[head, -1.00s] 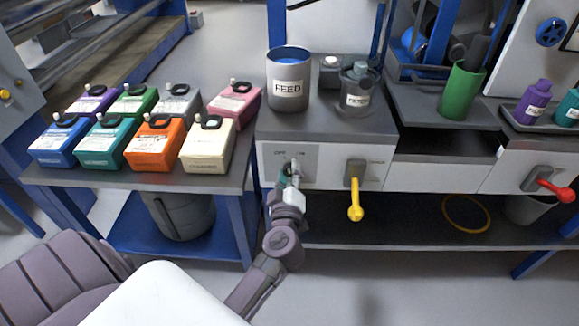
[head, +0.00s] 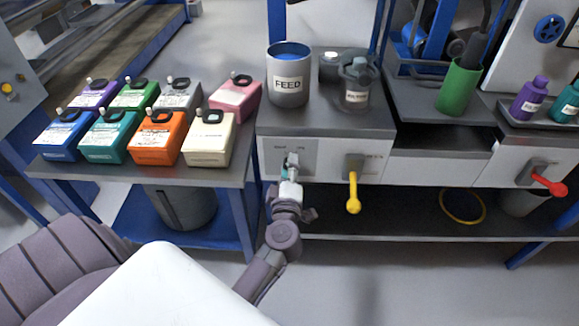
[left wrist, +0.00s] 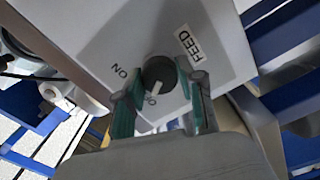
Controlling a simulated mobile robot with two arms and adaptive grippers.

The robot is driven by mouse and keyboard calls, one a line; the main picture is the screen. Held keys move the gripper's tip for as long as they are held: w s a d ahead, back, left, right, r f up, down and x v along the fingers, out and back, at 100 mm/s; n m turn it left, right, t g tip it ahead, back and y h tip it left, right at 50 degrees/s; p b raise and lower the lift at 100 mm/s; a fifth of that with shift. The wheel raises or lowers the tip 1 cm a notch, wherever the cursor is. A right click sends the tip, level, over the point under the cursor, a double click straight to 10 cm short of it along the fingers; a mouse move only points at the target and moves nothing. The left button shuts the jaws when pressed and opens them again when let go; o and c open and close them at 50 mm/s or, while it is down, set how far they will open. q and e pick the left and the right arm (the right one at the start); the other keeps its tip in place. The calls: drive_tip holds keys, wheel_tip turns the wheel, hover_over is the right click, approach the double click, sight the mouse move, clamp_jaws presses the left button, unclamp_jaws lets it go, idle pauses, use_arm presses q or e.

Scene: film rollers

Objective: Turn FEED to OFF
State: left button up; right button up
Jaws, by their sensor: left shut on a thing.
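The FEED knob (left wrist: 158,72) is a dark round dial with a white mark, on a pale panel in the left wrist view. The FEED label (left wrist: 188,43) is beside it and the ON label (left wrist: 119,71) is on its left. The white mark points down in that picture, towards another label that is partly hidden. My left gripper (head: 290,165) is at the panel front in the head view and covers the knob there. Its two green-padded fingers are on either side of the knob, shut on it. My right gripper is not in view.
A grey FEED cup (head: 288,95) and a lidded jar (head: 355,92) stand on top of the cabinet. A yellow-handled lever (head: 353,190) sticks out just right of my gripper. Coloured canisters (head: 155,140) stand on the left table. A red lever (head: 548,185) is far right.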

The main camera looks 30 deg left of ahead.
use_arm(q)
drive_tip(key=shift+f, duration=0.1)
drive_tip(key=o, duration=1.1)
drive_tip(key=shift+o, duration=0.2)
drive_tip(key=v, duration=1.2)
drive_tip(key=shift+s, duration=0.1)
